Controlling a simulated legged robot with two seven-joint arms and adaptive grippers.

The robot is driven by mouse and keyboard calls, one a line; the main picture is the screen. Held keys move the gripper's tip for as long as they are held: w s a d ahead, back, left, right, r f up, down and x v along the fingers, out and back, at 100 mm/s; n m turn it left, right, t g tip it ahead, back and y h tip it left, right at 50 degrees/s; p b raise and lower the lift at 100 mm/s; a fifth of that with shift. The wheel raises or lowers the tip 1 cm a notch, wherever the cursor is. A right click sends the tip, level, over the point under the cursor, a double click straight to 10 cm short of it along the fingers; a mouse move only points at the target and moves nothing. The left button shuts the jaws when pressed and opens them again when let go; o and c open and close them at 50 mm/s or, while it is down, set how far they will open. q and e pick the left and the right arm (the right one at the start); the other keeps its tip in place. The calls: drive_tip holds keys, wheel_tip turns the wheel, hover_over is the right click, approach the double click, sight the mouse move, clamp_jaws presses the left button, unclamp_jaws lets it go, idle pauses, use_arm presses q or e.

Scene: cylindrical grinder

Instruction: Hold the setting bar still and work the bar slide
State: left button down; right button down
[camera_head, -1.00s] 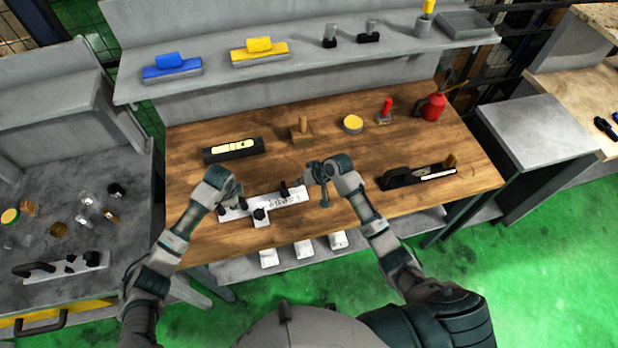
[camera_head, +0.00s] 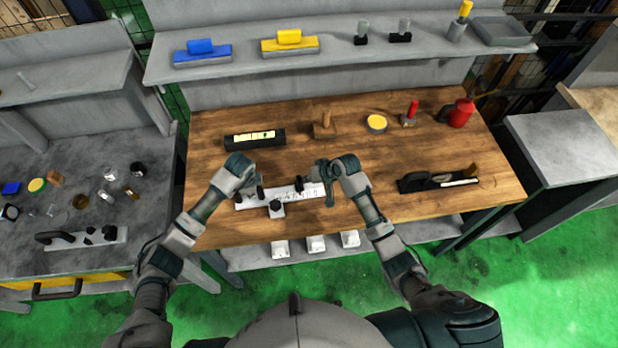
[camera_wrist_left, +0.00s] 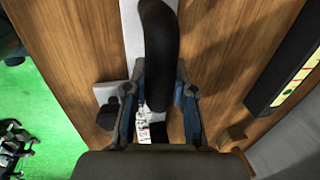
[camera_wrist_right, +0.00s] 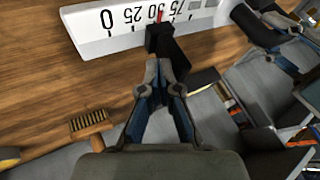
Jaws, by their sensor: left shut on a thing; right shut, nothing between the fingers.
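The white setting bar (camera_head: 244,204) lies on the wooden bench, and its printed scale shows close up in the right wrist view (camera_wrist_right: 92,38). My left gripper (camera_head: 259,190) is shut on the bar's black handle (camera_wrist_left: 158,45), one finger each side. The black bar slide (camera_head: 299,184) sits on the bar's right half. In the right wrist view, the slide (camera_wrist_right: 158,38) has a red pointer near the 50 and 75 marks. My right gripper (camera_wrist_right: 163,70) is shut and empty, its fingertips close to the slide; I cannot tell whether they touch.
A black block with a yellow-white panel (camera_head: 254,138), a wooden brush (camera_head: 324,125), a yellow-topped tin (camera_head: 376,124) and a red can (camera_head: 459,113) stand farther back. A black tool (camera_head: 438,181) lies to the right. The bench's front left is clear.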

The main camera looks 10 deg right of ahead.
use_arm(q)
drive_tip(key=shift+d, duration=0.1)
use_arm(e)
drive_tip(key=d, duration=0.2)
drive_tip(key=d+r, duration=0.1)
drive_tip(key=d, duration=0.1)
drive_tip(key=shift+d, duration=0.35)
use_arm(q)
drive_tip(key=shift+d, duration=0.1)
use_arm(e)
drive_tip(key=v, duration=0.8)
drive_tip(key=shift+s+r, duration=0.2)
drive_tip(key=shift+s, duration=0.05)
drive_tip(key=shift+d, duration=0.15)
use_arm(q)
drive_tip(key=c, duration=0.9)
unclamp_jaws()
drive_tip(key=r, duration=0.4)
drive_tip(key=s+r, duration=0.1)
drive_tip(key=r, duration=0.2)
drive_tip(key=s+r, duration=0.1)
drive_tip(key=r, duration=0.3)
drive_tip(key=shift+s+r, duration=0.15)
drive_tip(key=shift+r, duration=0.2)
